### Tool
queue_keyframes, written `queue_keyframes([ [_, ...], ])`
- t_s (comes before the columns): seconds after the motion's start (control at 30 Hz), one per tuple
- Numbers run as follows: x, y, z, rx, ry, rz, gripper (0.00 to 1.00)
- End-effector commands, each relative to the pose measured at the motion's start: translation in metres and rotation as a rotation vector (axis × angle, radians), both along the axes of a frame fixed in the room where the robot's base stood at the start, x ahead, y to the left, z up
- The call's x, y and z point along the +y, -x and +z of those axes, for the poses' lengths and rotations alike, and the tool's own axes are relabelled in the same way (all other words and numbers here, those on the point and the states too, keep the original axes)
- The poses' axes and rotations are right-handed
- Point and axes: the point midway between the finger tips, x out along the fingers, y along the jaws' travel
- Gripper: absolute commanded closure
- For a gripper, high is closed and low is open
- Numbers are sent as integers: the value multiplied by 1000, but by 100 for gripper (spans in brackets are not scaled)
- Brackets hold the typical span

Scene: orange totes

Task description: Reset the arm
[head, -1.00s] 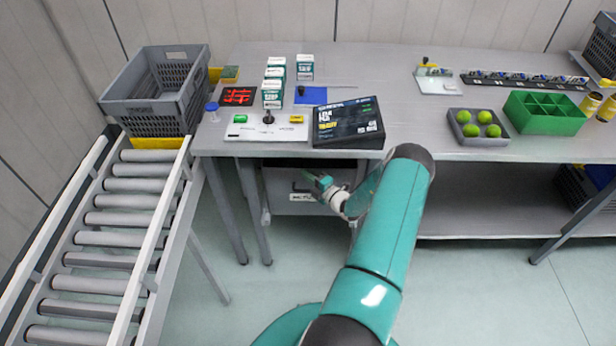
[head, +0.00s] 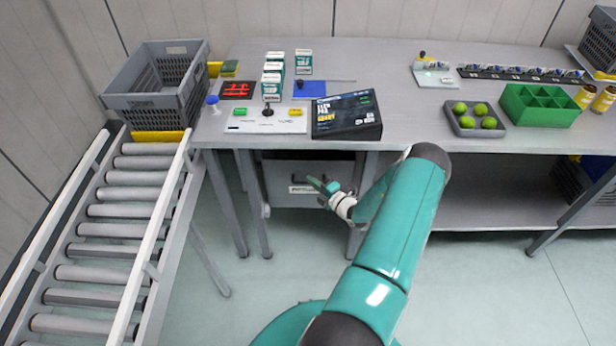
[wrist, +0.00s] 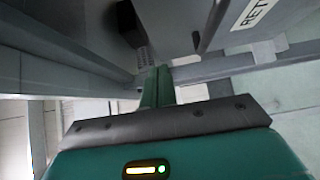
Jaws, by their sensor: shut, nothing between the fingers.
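My gripper (head: 316,184) is in front of the bench, below the tabletop level, at the grey drawer unit (head: 290,172) under the bench. My teal arm folds back toward my body at the bottom of the head view. In the wrist view the green fingers (wrist: 157,88) are together with nothing held between them. A white label (wrist: 255,12) with dark letters shows at the top right of the wrist view, on a grey surface close by. I cannot tell whether the fingers touch anything.
The workbench (head: 410,110) carries small boxes, a black box (head: 347,115), a control panel (head: 265,127), a grey tray of green balls (head: 476,133) and a green divided bin (head: 540,125). A roller conveyor (head: 120,225) with a grey crate (head: 155,117) stands left. The floor before the bench is open.

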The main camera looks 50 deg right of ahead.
Motion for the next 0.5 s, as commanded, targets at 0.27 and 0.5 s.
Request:
queue_keyframes([
  [0.27, 1, 51, 0, 0, 0, -1, 100],
  [0.5, 2, 67, -1, 1, 0, 1, 100],
])
